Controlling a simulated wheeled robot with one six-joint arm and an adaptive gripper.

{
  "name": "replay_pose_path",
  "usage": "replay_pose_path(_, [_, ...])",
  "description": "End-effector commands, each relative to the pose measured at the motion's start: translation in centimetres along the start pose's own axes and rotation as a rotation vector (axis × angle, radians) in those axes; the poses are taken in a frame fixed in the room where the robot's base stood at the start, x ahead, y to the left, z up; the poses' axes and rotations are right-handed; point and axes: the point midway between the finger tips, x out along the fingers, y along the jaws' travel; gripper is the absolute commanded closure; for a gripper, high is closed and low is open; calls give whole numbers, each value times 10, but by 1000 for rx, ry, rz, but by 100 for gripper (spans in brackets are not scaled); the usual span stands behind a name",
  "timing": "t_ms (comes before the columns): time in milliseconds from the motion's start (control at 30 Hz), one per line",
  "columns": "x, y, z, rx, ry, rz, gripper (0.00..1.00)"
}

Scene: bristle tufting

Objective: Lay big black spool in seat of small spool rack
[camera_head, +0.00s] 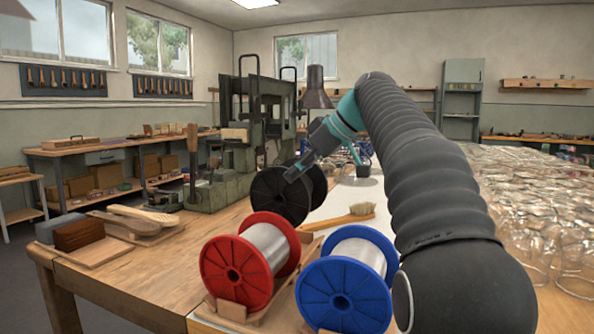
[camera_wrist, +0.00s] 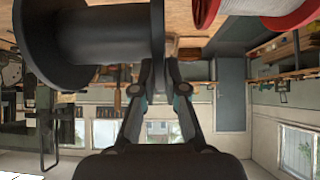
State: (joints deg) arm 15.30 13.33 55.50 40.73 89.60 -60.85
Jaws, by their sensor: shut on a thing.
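A big black spool (camera_head: 270,197) is held by my gripper (camera_head: 300,168) at its near flange, above or at the bench behind the red spool. In the wrist view the black spool (camera_wrist: 105,35) fills the upper left, with my fingers (camera_wrist: 158,75) closed on the rim of one flange. A wooden rack (camera_head: 279,309) shows between and under a red-flanged spool (camera_head: 234,274) and a blue-flanged spool (camera_head: 343,296). Most of the rack is hidden by these spools, and I cannot make out an empty seat. Whether the black spool touches anything below is unclear.
A brush (camera_head: 345,215) lies just behind the blue spool. Brushes and a dark block (camera_head: 78,235) lie on boards at the left of the bench (camera_head: 165,265). A green machine (camera_head: 205,190) stands behind. Many clear glasses (camera_head: 540,200) crowd the right.

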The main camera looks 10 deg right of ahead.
Motion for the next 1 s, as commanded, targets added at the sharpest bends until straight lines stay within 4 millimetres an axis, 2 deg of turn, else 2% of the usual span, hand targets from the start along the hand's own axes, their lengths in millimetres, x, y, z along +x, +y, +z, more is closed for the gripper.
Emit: replay_pose_path(1000, [47,-2,47,-2,3,2,100])
